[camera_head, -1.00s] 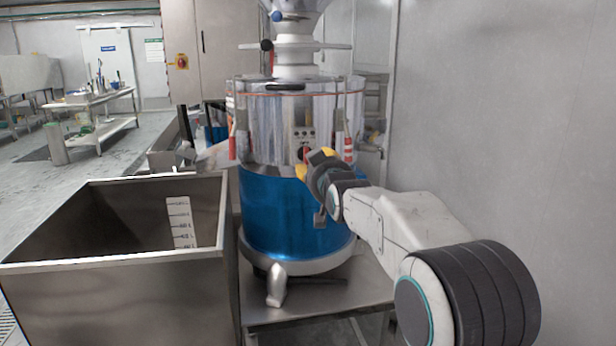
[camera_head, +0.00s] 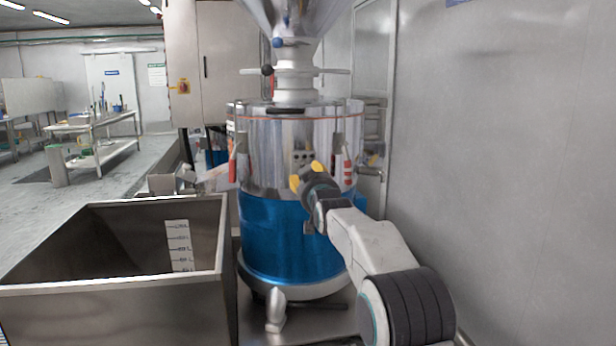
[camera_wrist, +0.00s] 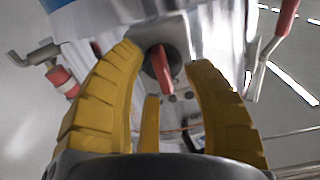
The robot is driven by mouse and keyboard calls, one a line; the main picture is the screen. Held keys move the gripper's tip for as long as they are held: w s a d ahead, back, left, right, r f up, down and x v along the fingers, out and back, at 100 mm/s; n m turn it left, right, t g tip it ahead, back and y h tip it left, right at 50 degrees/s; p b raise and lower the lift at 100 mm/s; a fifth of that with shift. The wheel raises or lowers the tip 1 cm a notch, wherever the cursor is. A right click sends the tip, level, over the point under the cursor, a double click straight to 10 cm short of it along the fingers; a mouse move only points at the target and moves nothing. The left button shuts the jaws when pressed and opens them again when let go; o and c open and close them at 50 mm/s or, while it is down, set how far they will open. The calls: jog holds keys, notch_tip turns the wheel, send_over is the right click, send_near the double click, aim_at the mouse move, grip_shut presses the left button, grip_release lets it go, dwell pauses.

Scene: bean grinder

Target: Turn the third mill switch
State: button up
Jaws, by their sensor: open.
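The mill (camera_head: 290,235) has a steel upper drum and a blue lower drum. A red switch handle (camera_wrist: 162,68) on a dark round base shows in the wrist view, between the tips of my gripper's yellow fingers. Small round buttons (camera_wrist: 172,97) sit beside it on the panel. My gripper (camera_wrist: 166,57) is open, and I cannot tell whether any finger touches the switch. In the head view my gripper (camera_head: 307,177) is in front of the mill's control panel (camera_head: 301,158) and hides the switch. I cannot tell which switch is the third.
A large open steel bin (camera_head: 110,310) stands at the left front. Red-handled levers (camera_head: 232,170) hang on the drum's sides, with another red handle (camera_wrist: 287,17) in the wrist view. A plain wall (camera_head: 500,180) closes the right side. A steel hopper (camera_head: 297,15) is above.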

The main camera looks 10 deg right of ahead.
jog(key=shift+w, duration=0.45)
jog(key=shift+o, duration=0.3)
jog(key=shift+r, duration=0.1)
grip_shut()
